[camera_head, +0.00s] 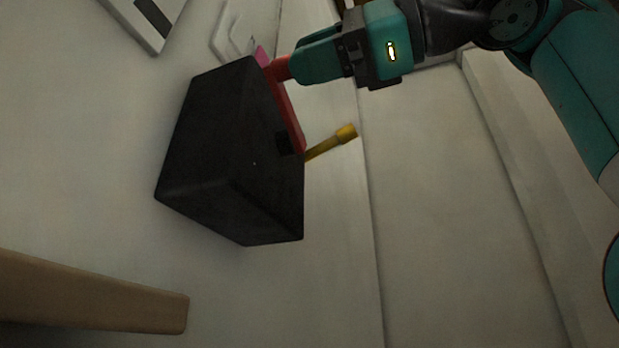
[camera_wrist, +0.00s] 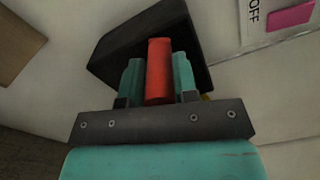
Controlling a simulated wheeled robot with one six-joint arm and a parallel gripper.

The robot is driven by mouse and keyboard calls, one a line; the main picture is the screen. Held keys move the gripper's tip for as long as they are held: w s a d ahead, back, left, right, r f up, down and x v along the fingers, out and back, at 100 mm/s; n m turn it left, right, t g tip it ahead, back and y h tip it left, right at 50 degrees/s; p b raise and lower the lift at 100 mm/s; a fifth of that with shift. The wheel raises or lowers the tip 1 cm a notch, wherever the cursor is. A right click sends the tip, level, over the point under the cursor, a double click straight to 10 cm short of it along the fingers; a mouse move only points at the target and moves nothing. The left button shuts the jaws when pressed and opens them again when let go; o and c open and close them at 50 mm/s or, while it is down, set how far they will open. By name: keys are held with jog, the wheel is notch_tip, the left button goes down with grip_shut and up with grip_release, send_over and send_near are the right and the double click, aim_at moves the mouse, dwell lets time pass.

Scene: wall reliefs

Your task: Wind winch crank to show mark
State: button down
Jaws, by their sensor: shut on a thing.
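A black winch box (camera_head: 225,150) is mounted on the pale wall, and it also shows in the wrist view (camera_wrist: 135,40). A red crank (camera_head: 287,110) runs along its right side, with a red handle at the upper end. My gripper (camera_head: 290,66) is shut on the red crank handle (camera_wrist: 159,70), with a teal finger on each side of it in the wrist view. A yellow rod with a thicker end (camera_head: 345,133) sticks out to the right of the box below the crank. Its yellow shows only slightly in the wrist view. No mark is readable.
A white panel with a dark inset (camera_head: 148,18) is at the upper left. A pink piece (camera_wrist: 292,16) sits by a plate lettered "OFF". A tan bar (camera_head: 90,293) juts in at the lower left. Wall right of the box is bare.

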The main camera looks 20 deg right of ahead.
jog(key=c, duration=0.9)
grip_release()
